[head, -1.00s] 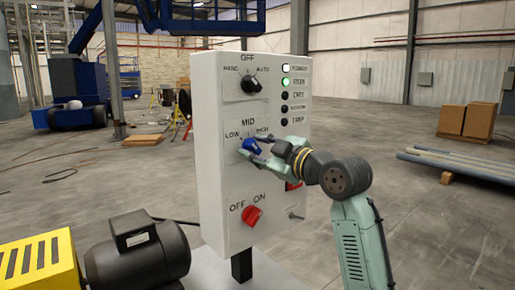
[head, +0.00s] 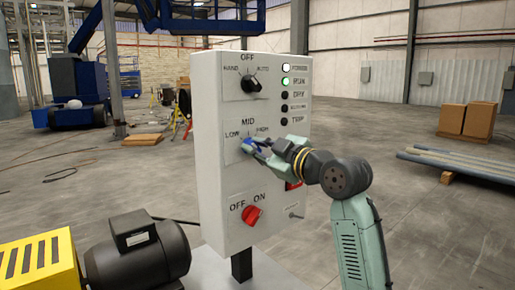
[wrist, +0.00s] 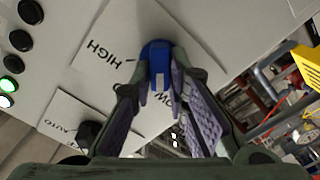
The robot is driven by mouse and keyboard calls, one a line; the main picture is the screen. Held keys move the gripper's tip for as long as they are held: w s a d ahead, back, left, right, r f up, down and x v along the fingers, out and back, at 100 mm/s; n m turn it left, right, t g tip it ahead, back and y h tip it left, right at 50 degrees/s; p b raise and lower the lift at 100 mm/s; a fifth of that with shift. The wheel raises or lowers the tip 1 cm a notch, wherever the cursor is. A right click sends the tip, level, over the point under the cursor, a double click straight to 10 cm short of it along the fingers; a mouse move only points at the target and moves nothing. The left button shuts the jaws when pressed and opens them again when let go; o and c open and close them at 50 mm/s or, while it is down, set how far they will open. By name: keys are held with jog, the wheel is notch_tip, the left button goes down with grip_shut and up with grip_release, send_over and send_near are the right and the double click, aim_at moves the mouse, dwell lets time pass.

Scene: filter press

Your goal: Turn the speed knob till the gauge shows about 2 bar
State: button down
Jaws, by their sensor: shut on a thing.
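The blue speed knob (head: 247,146) is in the middle of the grey control box (head: 212,185), under the labels LOW, MID and HIGH. My gripper (head: 257,148) reaches it from the right and is shut on it. In the wrist view the blue knob (wrist: 158,50) sits between the two fingertips of my gripper (wrist: 160,85). The HIGH label shows beside it and the LOW label is partly hidden by the fingers. No gauge shows in either view.
A black selector (head: 251,84) is above the knob and a red OFF/ON switch (head: 252,215) below. The green RUN lamp (head: 285,82) is lit. A black motor (head: 135,250) and a yellow guard (head: 40,262) stand at the lower left.

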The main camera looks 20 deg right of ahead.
jog(key=m, duration=0.4)
jog(key=shift+r+m+p, duration=0.1)
jog(key=shift+m+p, duration=0.2)
jog(key=shift+p, duration=0.1)
jog(key=shift+d+m+p, duration=0.15)
jog(key=shift+m+p, duration=0.3)
jog(key=shift+m, duration=1.35)
jog(key=c, duration=1.6)
grip_release()
jog(key=shift+o, duration=0.2)
jog(key=v, duration=1.2)
